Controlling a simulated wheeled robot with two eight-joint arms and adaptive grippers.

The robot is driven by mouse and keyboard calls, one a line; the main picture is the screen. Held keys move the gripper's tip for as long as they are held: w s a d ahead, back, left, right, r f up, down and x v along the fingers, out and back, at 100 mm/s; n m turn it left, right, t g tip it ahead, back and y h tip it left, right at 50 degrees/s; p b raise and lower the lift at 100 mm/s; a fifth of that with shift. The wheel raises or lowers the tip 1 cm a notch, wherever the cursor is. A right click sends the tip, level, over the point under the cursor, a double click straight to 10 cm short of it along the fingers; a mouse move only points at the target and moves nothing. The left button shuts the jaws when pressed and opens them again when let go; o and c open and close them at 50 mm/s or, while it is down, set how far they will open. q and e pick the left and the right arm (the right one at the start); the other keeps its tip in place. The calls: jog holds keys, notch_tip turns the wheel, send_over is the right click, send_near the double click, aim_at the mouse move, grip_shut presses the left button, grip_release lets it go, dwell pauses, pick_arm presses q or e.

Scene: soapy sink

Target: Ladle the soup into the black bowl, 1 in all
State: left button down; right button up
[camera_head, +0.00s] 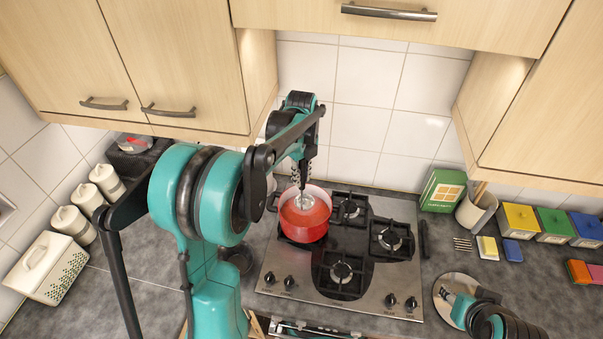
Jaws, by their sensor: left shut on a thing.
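A red pot (305,236) stands on the back left burner with orange-red soup (304,218) in it. My left gripper (303,178) is above the pot, shut on a metal ladle (303,201) whose lower end is down inside the pot. The gripper points downward and its fingers look small and dark. A dark round thing (239,257), perhaps the black bowl, sits left of the stove and is partly hidden by my left arm. My right arm shows at the lower right, over a round silver disc (459,280); its gripper cannot be made out clearly.
The steel stove (380,285) has bare burners right of the pot. White canisters (72,222) and a bread box (47,267) stand at the left. A green box (442,190), utensil holder (476,210) and coloured boxes (553,224) stand at the right. Wooden cupboards (180,60) overhang the back.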

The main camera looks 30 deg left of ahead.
aim_at(301, 169)
pick_arm(q)
jog(key=shift+s+f+b, duration=0.15)
jog(key=shift+f+b, duration=0.3)
jog(key=shift+f, duration=0.15)
jog(key=shift+s+f+b, duration=0.15)
jog(key=shift+f+b, duration=0.25)
jog(key=shift+f, duration=0.15)
notch_tip(301, 169, down, 2)
jog(key=shift+w+f+b, duration=0.15)
jog(key=shift+b, duration=0.65)
notch_tip(301, 169, down, 2)
jog(key=shift+b, duration=0.8)
jog(key=shift+f+b, duration=1.9)
jog(key=shift+f, duration=0.55)
jog(key=shift+r, duration=0.1)
jog(key=shift+r+p, duration=4.75)
jog(key=shift+r, duration=2.45)
jog(key=shift+f, duration=0.1)
